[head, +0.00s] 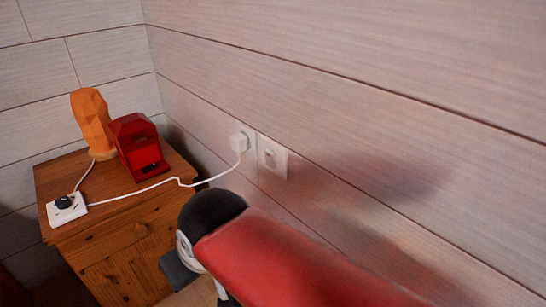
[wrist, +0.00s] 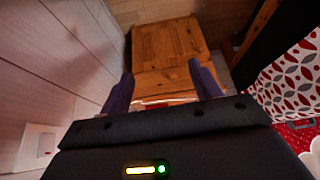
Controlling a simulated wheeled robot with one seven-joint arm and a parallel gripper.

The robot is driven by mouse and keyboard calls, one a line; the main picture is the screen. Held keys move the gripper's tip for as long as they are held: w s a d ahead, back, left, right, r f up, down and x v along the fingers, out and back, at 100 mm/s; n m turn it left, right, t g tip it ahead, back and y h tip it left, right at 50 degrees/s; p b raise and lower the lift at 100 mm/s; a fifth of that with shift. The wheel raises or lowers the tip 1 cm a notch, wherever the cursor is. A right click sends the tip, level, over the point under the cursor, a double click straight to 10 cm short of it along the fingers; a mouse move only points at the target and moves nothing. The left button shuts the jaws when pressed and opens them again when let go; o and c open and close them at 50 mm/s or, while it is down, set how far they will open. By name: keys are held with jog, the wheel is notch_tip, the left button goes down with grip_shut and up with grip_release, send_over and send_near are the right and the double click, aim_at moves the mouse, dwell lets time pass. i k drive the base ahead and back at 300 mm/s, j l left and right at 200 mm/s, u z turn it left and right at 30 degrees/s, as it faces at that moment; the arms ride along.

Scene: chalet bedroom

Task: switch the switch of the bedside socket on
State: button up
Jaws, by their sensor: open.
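A white wall plate with a small rocker (head: 270,158) sits on the plank wall, right beside a white wall socket (head: 250,141) with a white plug in it. I cannot tell the rocker's position. A white cable runs from the plug to a small white socket block (head: 56,216) with a black round piece on it, on the cabinet top. In the wrist view, a white plate (wrist: 36,150) shows on the wall at lower left. My gripper (wrist: 163,90) is open and empty, its two dark fingers wide apart. In the head view, my arm mostly hides it.
The wooden bedside cabinet (head: 112,235) stands in the corner and also shows ahead in the wrist view (wrist: 168,45). An orange lamp-like object (head: 91,122) and a red object (head: 138,146) stand on it. A bed with a patterned cover (wrist: 290,80) is at right.

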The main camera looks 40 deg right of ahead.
aim_at(271, 157)
jog(key=j+z, duration=0.45)
jog(key=j, duration=0.2)
jog(key=j+z, duration=0.4)
jog(key=j, duration=0.25)
